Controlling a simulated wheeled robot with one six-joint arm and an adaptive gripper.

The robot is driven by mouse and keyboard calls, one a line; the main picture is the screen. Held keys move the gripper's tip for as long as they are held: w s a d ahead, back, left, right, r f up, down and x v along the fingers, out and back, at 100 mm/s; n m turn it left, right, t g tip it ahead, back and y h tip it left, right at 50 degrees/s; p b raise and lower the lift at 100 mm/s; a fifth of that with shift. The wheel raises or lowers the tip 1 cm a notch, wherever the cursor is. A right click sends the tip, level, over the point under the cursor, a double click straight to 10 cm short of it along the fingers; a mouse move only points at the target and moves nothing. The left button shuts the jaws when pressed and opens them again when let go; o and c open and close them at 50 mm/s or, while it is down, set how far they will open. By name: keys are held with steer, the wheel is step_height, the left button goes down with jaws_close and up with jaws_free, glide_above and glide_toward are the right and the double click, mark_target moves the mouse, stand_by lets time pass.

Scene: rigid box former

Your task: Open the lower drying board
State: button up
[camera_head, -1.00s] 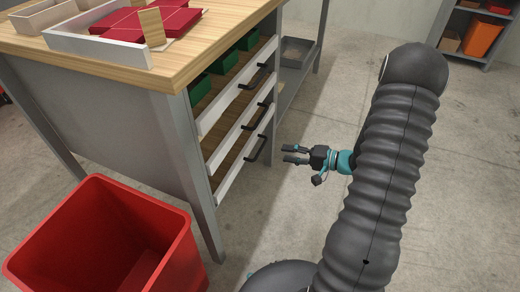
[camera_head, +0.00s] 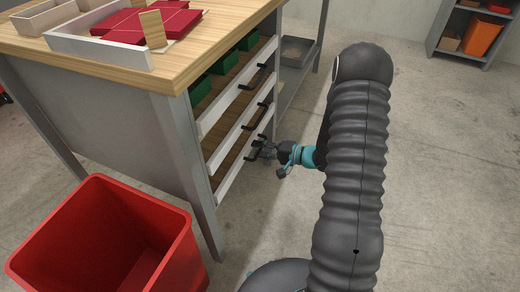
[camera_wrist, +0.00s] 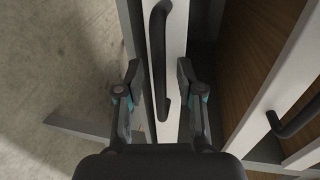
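The lower drying board (camera_head: 226,181) is the lowest of three white-fronted boards in the workbench, and it looks shut. Its black bar handle (camera_head: 255,152) is on the front. My gripper (camera_head: 265,150) is at this handle. In the wrist view, the handle (camera_wrist: 160,55) runs between the two fingers of my gripper (camera_wrist: 160,75), one finger on each side. The fingers are open, with visible gaps to the handle. The white board front (camera_wrist: 176,35) lies just behind them. In the head view the fingertips partly overlap the handle, so contact there cannot be told.
The middle board's handle (camera_head: 252,117) and the upper board's handle (camera_head: 254,79) are just above. A red bin (camera_head: 172,250) stands in front of the workbench's left side (camera_head: 100,120). A grey shelf unit (camera_head: 306,52) stands behind. The floor right of the bench is clear.

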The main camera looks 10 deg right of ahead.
jaws_close()
steer(key=shift+d, duration=0.1)
